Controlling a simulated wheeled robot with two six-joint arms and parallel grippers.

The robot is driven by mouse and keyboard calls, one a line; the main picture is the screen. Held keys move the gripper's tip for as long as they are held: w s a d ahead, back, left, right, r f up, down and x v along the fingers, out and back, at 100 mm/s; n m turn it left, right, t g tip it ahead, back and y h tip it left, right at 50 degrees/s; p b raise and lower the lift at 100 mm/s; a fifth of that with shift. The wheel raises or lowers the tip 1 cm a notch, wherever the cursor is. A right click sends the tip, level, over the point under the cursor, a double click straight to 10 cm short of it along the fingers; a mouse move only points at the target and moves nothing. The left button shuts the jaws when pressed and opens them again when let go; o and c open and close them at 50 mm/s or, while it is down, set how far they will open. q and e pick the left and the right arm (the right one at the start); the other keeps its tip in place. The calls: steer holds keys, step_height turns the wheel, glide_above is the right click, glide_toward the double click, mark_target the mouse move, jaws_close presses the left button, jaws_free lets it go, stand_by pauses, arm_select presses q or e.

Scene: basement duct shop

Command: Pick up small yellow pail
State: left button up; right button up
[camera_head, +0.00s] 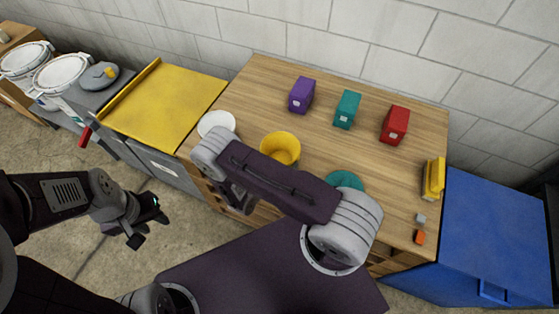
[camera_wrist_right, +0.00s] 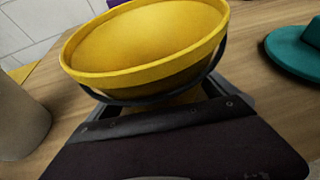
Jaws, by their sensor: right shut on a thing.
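The small yellow pail (camera_head: 281,147) is on or just above the wooden worktop, left of its middle; I cannot tell whether its base touches. In the right wrist view the pail (camera_wrist_right: 145,45) fills the upper middle, its wide mouth tilted in the picture and a dark band or handle under its rim. My right gripper (camera_wrist_right: 165,101) is shut on the pail's lower part, which is mostly hidden. In the head view my right arm crosses in front of the worktop and hides this gripper. My left gripper (camera_head: 150,228) is open and empty over the floor, left of the worktop.
Purple (camera_head: 302,95), teal (camera_head: 347,109) and red (camera_head: 394,125) boxes stand along the back of the worktop (camera_head: 265,85). A white round dish (camera_head: 217,121) is left of the pail, a teal round piece (camera_head: 345,180) right. A blue cabinet (camera_head: 500,225) adjoins on the right.

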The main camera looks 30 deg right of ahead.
mark_target(280, 161)
step_height(280, 161, up, 5)
steer(key=p, duration=0.4)
steer(key=s+r+p, duration=0.5)
steer(key=s+p, duration=0.2)
steer(key=s, duration=0.4)
steer(key=shift+s+r+p, duration=0.35)
steer(key=shift+r+p, duration=0.05)
